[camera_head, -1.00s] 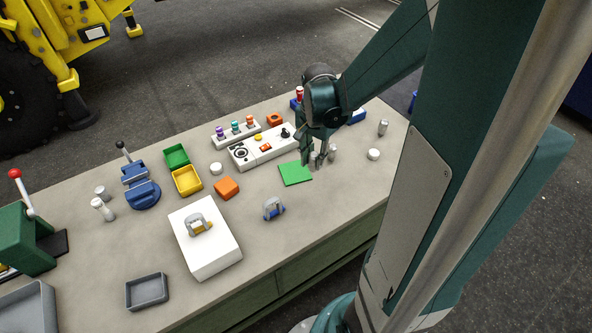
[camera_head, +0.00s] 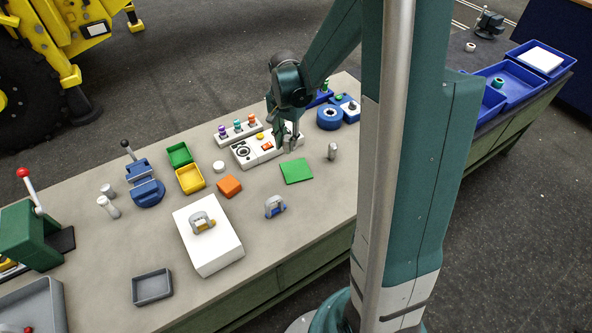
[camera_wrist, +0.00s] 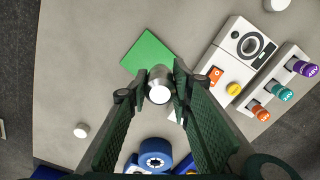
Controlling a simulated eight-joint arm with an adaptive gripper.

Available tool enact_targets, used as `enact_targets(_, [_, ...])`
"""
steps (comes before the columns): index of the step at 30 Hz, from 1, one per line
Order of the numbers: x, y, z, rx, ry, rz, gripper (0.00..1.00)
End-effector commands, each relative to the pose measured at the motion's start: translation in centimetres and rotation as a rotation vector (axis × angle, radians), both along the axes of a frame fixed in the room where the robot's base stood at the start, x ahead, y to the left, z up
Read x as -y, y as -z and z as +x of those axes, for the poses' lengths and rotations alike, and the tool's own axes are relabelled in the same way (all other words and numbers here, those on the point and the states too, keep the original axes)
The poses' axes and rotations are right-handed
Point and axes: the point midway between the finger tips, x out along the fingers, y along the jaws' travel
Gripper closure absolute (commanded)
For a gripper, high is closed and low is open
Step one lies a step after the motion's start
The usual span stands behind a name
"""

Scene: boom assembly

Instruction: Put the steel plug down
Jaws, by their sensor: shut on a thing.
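My gripper (camera_head: 287,148) is over the bench between the control panel and the green square. In the wrist view its two fingers (camera_wrist: 163,80) are shut on a steel plug (camera_wrist: 159,88), whose round pale end faces the camera. The held plug cannot be made out clearly in the head view, and its height above the bench is hard to tell. Another upright steel plug (camera_head: 332,151) stands on the bench to the right of the green square (camera_head: 297,171). The green square also shows in the wrist view (camera_wrist: 147,53), just beyond the fingertips.
The control panel (camera_head: 254,153) and the rack of coloured knobs (camera_head: 238,132) are close to the gripper. A blue ring-shaped part (camera_head: 329,118) lies behind to the right. An orange block (camera_head: 229,187) and a white box (camera_head: 207,237) stand to the left. My arm column hides the bench's right part.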

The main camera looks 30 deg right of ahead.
Motion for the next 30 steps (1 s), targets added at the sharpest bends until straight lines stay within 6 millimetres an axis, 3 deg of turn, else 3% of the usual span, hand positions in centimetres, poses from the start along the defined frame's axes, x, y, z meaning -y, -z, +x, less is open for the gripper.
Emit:
enact_targets(8, [0.0, 0.5, 0.0, 0.0, 0.0, 0.0, 0.94])
enact_targets(21, [0.0, 5.1, 0.0, 0.0, 0.0, 0.0, 0.94])
enact_targets(30, [0.0, 5.8, 0.0, 0.0, 0.0, 0.0, 0.94])
